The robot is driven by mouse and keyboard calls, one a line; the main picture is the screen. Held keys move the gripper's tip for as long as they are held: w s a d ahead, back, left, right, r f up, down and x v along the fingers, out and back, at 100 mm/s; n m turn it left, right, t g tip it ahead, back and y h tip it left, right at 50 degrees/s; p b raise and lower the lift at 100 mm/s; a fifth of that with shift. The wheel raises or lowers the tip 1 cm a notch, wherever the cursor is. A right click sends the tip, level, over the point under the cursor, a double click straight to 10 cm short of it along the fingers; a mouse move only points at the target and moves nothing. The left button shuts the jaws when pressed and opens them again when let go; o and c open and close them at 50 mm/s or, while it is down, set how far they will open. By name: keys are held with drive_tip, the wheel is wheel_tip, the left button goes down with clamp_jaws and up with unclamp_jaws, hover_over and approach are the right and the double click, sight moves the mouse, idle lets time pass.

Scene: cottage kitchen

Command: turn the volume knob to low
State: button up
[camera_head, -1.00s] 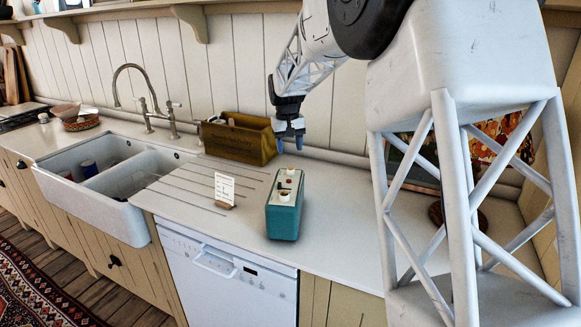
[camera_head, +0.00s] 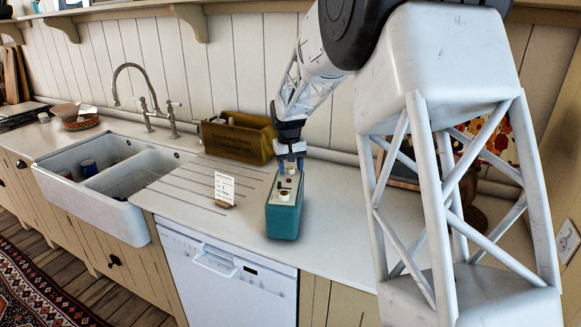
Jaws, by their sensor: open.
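A teal box-shaped device (camera_head: 283,221) with a pale top stands on the white counter. On its top are a cream knob (camera_head: 284,196) near the front end and a small red part behind it. My gripper (camera_head: 290,168) points down over the back end of the device's top. I cannot tell whether the fingers touch anything there. Which knob is the volume knob, and its setting, are too small to read.
A small white card (camera_head: 224,188) in a holder stands left of the device. A wooden crate (camera_head: 238,139) stands behind, against the wall. A double sink (camera_head: 115,205) with a tap (camera_head: 140,95) is on the left. Bare counter (camera_head: 340,215) lies right of the device.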

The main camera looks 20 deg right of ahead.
sight(289, 168)
drive_tip(key=shift+c, duration=0.3)
drive_tip(key=c, duration=0.9)
drive_tip(key=shift+o, duration=0.2)
drive_tip(key=shift+m, duration=0.6)
drive_tip(key=o, duration=0.9)
drive_tip(key=shift+r, duration=0.1)
drive_tip(key=shift+a+r, duration=0.2)
drive_tip(key=shift+r, duration=3.6)
